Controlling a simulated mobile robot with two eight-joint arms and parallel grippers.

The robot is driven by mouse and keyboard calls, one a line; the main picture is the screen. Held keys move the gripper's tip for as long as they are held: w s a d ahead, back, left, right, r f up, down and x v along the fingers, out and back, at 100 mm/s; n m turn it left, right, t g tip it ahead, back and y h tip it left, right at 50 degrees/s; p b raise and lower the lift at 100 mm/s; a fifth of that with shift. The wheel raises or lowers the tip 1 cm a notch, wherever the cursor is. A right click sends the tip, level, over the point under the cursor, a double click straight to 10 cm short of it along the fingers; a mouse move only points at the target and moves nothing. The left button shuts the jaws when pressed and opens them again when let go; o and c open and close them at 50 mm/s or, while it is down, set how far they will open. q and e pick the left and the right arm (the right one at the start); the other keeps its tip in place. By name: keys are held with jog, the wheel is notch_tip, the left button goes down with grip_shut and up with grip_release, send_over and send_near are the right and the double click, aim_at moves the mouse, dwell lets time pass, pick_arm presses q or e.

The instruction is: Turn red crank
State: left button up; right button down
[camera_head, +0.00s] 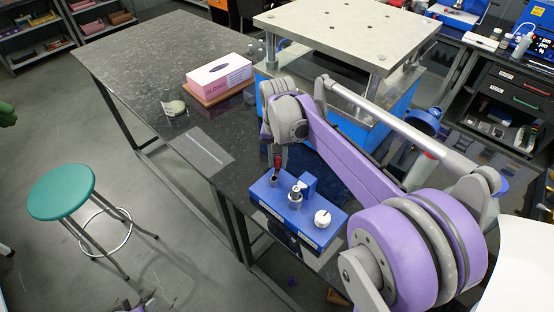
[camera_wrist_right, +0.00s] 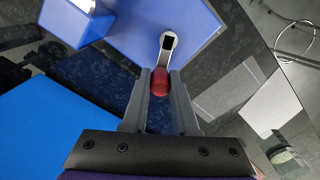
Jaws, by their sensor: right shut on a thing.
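The red crank handle (camera_wrist_right: 160,82) shows in the right wrist view between the two fingers of my right gripper (camera_wrist_right: 160,92). My right gripper is shut on it. A grey metal crank arm (camera_wrist_right: 168,46) with a dark square hole extends from the red handle over the edge of the blue device. In the head view the blue device (camera_head: 262,192) sits on the dark table, with metal fittings and a white round knob (camera_head: 322,218) on top. The crank (camera_head: 278,160) is at its back left, under my right gripper (camera_head: 280,152), partly hidden. My left gripper is not in view.
A pink and white glove box (camera_head: 220,72) stands on the dark table (camera_head: 140,55) behind the device. A blue machine with a grey top plate (camera_head: 350,28) stands close behind my right arm. A green stool (camera_head: 62,190) is on the floor at left. A small glass container (camera_head: 174,106) is farther left on the table.

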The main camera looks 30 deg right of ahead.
aim_at(278, 158)
dwell(0.3)
jog(key=c, duration=0.7)
grip_release()
jog(key=shift+r, duration=0.15)
notch_tip(278, 158, up, 11)
jog(key=shift+f+p, duration=0.2)
jog(key=shift+p, duration=0.1)
